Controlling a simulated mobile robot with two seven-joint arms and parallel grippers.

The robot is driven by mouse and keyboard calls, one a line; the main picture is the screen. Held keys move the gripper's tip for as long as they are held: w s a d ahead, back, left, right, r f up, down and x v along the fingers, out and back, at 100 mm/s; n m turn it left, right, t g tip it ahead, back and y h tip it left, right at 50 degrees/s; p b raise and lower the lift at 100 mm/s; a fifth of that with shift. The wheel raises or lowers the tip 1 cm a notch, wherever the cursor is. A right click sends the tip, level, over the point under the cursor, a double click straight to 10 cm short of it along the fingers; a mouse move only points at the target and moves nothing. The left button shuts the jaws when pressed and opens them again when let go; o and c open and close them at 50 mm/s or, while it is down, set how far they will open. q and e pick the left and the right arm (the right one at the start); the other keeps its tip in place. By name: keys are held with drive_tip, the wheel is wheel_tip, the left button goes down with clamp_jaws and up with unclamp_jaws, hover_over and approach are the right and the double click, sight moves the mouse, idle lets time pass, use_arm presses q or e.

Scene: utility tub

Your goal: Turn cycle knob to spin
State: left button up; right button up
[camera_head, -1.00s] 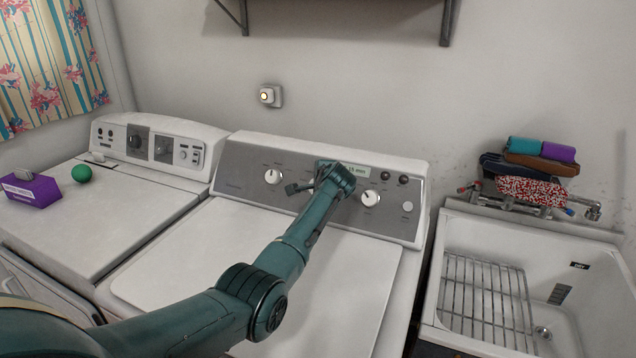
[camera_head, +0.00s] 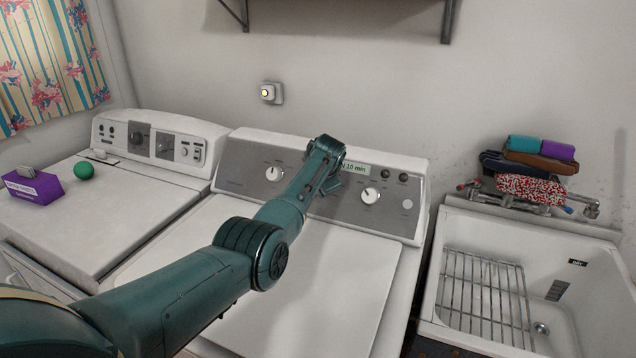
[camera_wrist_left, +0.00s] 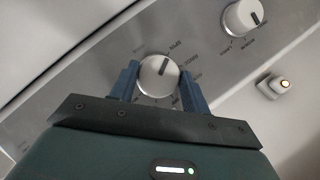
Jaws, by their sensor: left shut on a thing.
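The washer's control panel (camera_head: 235,168) stands at the back of the middle machine. Between my left gripper's blue fingers in the left wrist view (camera_wrist_left: 160,72) is a round silver-white knob (camera_wrist_left: 160,84) with a dark pointer line. The fingers are shut on its two sides. In the head view my left gripper (camera_head: 328,187) is at the panel's middle and my arm hides this knob. The display (camera_head: 354,168) ends in "N 10 min"; my wrist covers its left part. My right gripper is not in view.
A left knob (camera_head: 273,174) and a right knob (camera_head: 370,195) flank my wrist. A wall switch (camera_head: 270,93) is above. The dryer (camera_head: 110,205) bears a purple box (camera_head: 35,186) and green ball (camera_head: 84,170). A sink (camera_head: 590,285) is at right.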

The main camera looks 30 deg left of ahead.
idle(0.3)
use_arm(q)
drive_tip(key=o, duration=1)
drive_tip(key=shift+r, duration=0.1)
drive_tip(key=b+v, duration=0.1)
drive_tip(key=v, duration=1.2)
